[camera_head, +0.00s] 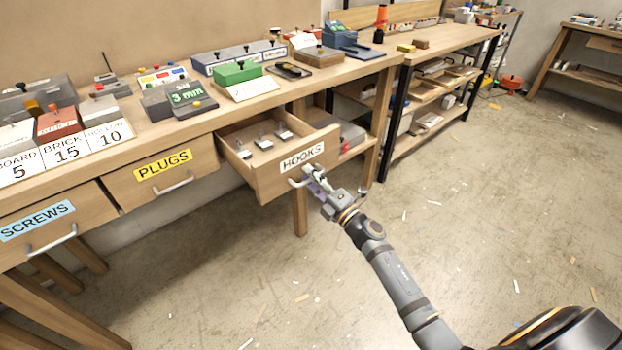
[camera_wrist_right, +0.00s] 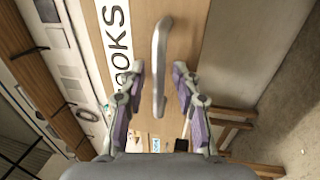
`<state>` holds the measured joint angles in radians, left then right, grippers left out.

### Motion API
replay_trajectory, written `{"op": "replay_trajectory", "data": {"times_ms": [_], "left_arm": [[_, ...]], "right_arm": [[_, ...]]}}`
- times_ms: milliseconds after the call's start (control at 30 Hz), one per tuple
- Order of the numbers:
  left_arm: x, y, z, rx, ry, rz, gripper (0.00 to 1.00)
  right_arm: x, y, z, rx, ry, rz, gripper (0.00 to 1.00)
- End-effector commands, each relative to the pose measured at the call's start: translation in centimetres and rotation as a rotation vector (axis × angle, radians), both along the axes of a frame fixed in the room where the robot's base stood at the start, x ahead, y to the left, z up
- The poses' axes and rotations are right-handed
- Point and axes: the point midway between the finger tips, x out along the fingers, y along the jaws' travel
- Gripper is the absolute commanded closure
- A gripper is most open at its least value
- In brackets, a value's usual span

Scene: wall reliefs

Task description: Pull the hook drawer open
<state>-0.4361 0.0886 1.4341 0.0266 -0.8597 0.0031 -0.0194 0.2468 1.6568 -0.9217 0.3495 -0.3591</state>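The hooks drawer (camera_head: 292,168) has a wooden front with a white HOOKS label, and it stands pulled out from the bench. Several metal hooks on small blocks (camera_head: 264,143) lie inside it. Its silver bar handle (camera_wrist_right: 160,62) shows in the right wrist view between the two fingers. My right gripper (camera_head: 312,178) is at the drawer front by the handle. In the right wrist view its fingers (camera_wrist_right: 158,84) are spread apart, one on each side of the bar, with gaps to it. My left gripper is not in view.
The closed PLUGS drawer (camera_head: 161,172) and SCREWS drawer (camera_head: 52,228) sit to the left. The workbench top (camera_head: 208,116) carries boxes, signs and tools. A bench leg (camera_head: 299,208) stands below the open drawer. The floor (camera_head: 480,230) to the right is mostly clear, with small scraps.

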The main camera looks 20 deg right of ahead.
Motion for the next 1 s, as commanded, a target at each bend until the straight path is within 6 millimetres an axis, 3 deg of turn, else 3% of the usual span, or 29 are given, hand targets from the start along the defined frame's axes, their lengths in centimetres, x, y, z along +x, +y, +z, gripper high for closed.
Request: {"op": "replay_trajectory", "data": {"times_ms": [167,500,700,1000], "left_arm": [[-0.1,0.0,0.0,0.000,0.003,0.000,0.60],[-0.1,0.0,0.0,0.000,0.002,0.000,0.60],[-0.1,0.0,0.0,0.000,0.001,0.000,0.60],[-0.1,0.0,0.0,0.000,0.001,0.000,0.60]], "right_arm": [[-0.8,-0.3,-0.2,-0.001,0.002,0.000,0.68],[-7.4,-2.6,-1.7,-0.004,0.005,0.003,0.68],[-10.0,-3.6,-2.2,-0.002,0.004,0.003,0.68],[-11.2,-4.0,-2.3,-0.001,0.000,0.000,0.68]]}}
